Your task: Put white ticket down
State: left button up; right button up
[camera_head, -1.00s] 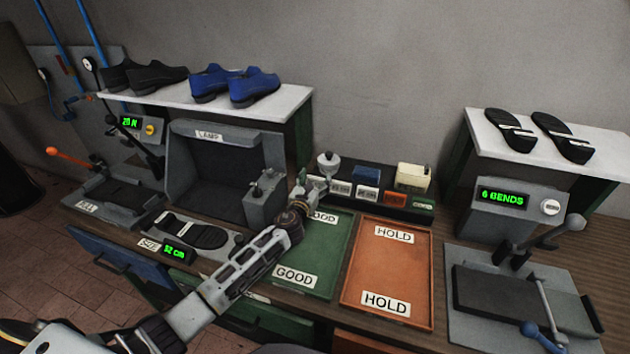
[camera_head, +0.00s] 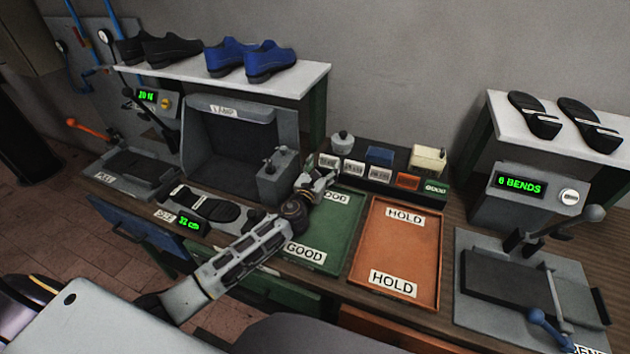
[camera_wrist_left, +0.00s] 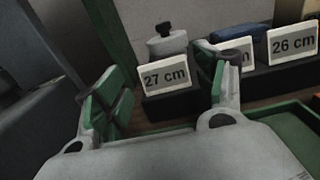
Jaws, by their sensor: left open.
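White tickets stand upright in a black rack at the back of the bench. The leftmost white ticket (camera_head: 328,161) reads 27 cm in the left wrist view (camera_wrist_left: 166,76). A second white ticket (camera_head: 354,169) is partly hidden behind a finger in the wrist view, and a third (camera_head: 376,174) reads 26 cm there (camera_wrist_left: 293,42). My left gripper (camera_head: 326,180) is open, just in front of the rack and above the back of the green tray. In the wrist view its fingers (camera_wrist_left: 164,64) are apart on either side of the 27 cm ticket, with nothing visibly held. My right gripper is not in view.
The green GOOD tray (camera_head: 338,240) and orange HOLD tray (camera_head: 395,250) lie in front of the rack. A lamp box (camera_head: 235,150) stands left, a bend tester (camera_head: 520,270) right. An orange ticket (camera_head: 408,181) and green ticket (camera_head: 436,188) stand right of the white ones.

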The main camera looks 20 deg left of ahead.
pick_arm(q)
jog(key=s, duration=0.5)
jog(key=shift+s+a, duration=0.1)
jog(key=shift+s, duration=0.9)
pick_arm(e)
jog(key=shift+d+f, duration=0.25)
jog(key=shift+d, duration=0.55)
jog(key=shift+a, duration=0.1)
